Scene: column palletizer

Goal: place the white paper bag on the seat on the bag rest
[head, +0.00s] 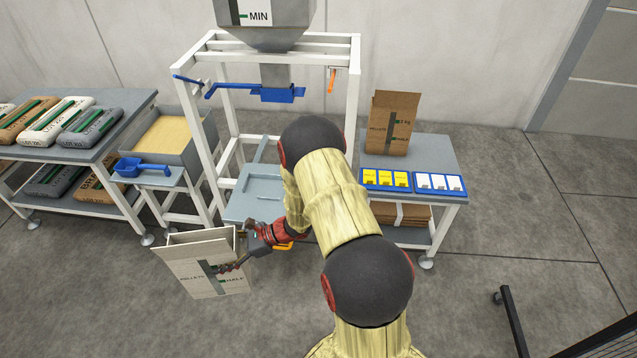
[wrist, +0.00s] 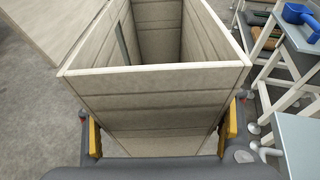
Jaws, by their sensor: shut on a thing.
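The white paper bag (head: 195,276) is off-white with a dark green stripe and printed lettering. It hangs upright, slightly tilted, left of the arm in the head view. My gripper (head: 238,264) is shut on the bag's side. In the wrist view the bag (wrist: 150,84) is open at the top, with the yellow finger pads of my gripper (wrist: 162,135) at its two sides. Its inside looks empty, but the bottom is hidden. The grey plate (head: 240,208) under the hopper, probably the bag rest, is just behind the bag and bare where visible; my arm hides part of it.
A white frame (head: 354,85) carries the hopper (head: 262,25) above the plate. A brown bag (head: 391,122) and label trays (head: 386,180) stand on the right table (head: 440,152). A bin of grain (head: 190,151), blue scoop (head: 140,167) and filled bags (head: 60,120) are left. Floor in front is clear.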

